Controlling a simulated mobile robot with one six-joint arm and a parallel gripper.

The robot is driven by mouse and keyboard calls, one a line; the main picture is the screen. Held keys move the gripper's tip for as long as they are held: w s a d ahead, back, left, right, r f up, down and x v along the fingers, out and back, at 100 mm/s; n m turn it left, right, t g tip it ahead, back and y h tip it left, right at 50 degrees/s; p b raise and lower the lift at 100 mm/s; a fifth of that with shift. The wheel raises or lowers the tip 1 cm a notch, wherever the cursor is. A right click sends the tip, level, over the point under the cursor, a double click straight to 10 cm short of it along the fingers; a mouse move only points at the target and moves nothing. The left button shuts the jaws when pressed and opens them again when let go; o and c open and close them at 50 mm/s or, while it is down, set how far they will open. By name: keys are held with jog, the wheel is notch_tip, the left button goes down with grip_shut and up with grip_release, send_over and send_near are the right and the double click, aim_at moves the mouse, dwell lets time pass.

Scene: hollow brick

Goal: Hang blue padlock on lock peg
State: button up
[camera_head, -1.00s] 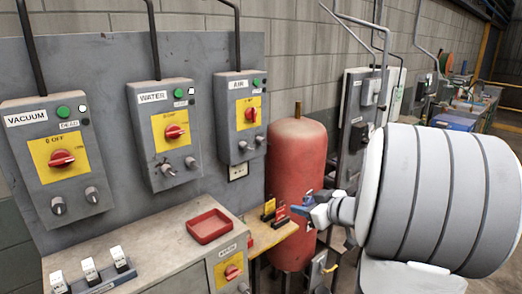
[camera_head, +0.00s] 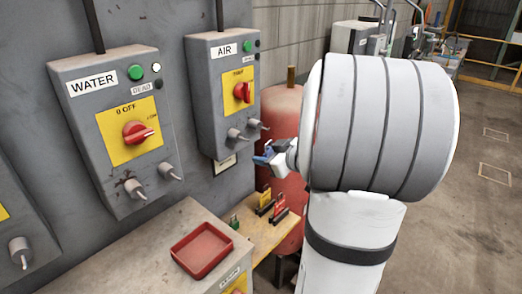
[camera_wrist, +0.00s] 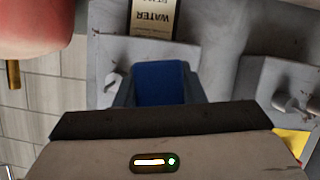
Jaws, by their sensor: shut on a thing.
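The blue padlock (camera_wrist: 160,82) is between the jaws of my gripper (camera_wrist: 158,98) in the wrist view. Its blue also shows at the jaw tips in the head view (camera_head: 262,158). My gripper (camera_head: 270,157) is shut on it, in front of the red tank and just right of the AIR box (camera_head: 224,95). The AIR box has two grey pegs (camera_head: 237,134) low on its front, left of and apart from the padlock. The WATER box (camera_head: 118,120) has two similar pegs (camera_head: 135,188). The padlock's shackle is not clearly visible.
The red tank (camera_head: 285,112) stands behind my gripper. Below is a bench with a red tray (camera_head: 201,250). A wooden shelf (camera_head: 262,236) holds small yellow and red items. In the wrist view, an upside-down WATER label (camera_wrist: 152,18) and a peg (camera_wrist: 290,103) show.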

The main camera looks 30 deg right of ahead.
aim_at(235, 147)
jog(key=shift+w+a+f+b, duration=0.15)
jog(key=shift+w+a+b, duration=0.35)
jog(key=shift+w, duration=0.75)
jog(key=shift+w+a+f+b, duration=0.1)
jog(key=shift+w+a+b, duration=0.35)
jog(key=shift+w, duration=0.75)
jog(key=shift+w+a+f+b, duration=0.15)
jog(key=shift+w+a+b, duration=0.35)
jog(key=shift+w, duration=0.75)
jog(key=shift+w+f, duration=0.3)
jog(key=shift+w, duration=0.25)
jog(key=o, duration=1.1)
